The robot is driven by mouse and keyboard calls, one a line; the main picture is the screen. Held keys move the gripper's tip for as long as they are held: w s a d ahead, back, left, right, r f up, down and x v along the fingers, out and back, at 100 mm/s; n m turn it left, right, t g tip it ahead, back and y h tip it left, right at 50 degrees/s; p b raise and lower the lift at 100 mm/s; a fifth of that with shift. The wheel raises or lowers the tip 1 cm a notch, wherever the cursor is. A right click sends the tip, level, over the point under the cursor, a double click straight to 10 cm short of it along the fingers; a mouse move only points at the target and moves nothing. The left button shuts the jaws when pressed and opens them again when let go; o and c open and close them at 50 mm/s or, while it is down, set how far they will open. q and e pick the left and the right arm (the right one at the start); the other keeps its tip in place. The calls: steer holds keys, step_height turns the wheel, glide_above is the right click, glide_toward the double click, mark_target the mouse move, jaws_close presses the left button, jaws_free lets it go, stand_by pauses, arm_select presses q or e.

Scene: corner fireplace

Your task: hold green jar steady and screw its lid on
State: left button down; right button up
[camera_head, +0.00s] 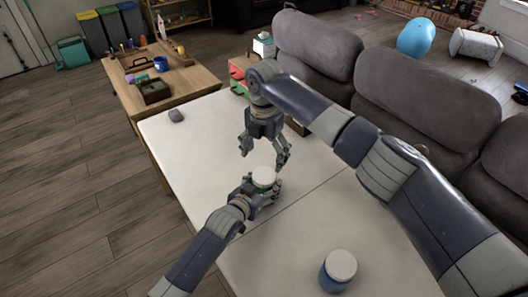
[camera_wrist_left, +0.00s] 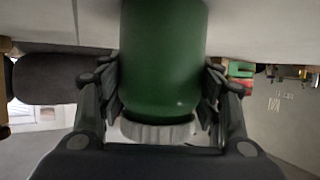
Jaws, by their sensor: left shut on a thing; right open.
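The green jar (camera_head: 260,188) stands on the white table, mostly hidden by my left gripper (camera_head: 262,192), which is shut around its sides. A white lid (camera_head: 263,176) sits on top of the jar. The left wrist view shows the green jar (camera_wrist_left: 162,60) upside down between the fingers, with the ribbed white lid (camera_wrist_left: 158,131) against its mouth. I cannot tell how tightly the lid is threaded. My right gripper (camera_head: 264,157) is open and empty just above the lid, fingers pointing down.
A blue jar with a white lid (camera_head: 338,268) stands near the table's front edge. A small grey object (camera_head: 176,115) lies at the far left of the white table (camera_head: 205,150). A wooden table (camera_head: 185,85) with items adjoins behind; a grey sofa (camera_head: 420,100) lines the right.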

mark_target(264, 175)
arm_select(q)
steer(key=shift+f, duration=0.1)
arm_select(e)
step_height(264, 175, down, 7)
steer(key=shift+f, duration=0.1)
stand_by(0.3)
steer(key=c, duration=1.1)
steer(key=o, duration=1.2)
steer(key=shift+c, duration=0.2)
steer(key=shift+r, duration=0.2)
steer(key=shift+r, duration=2.15)
steer(key=shift+o, duration=0.6)
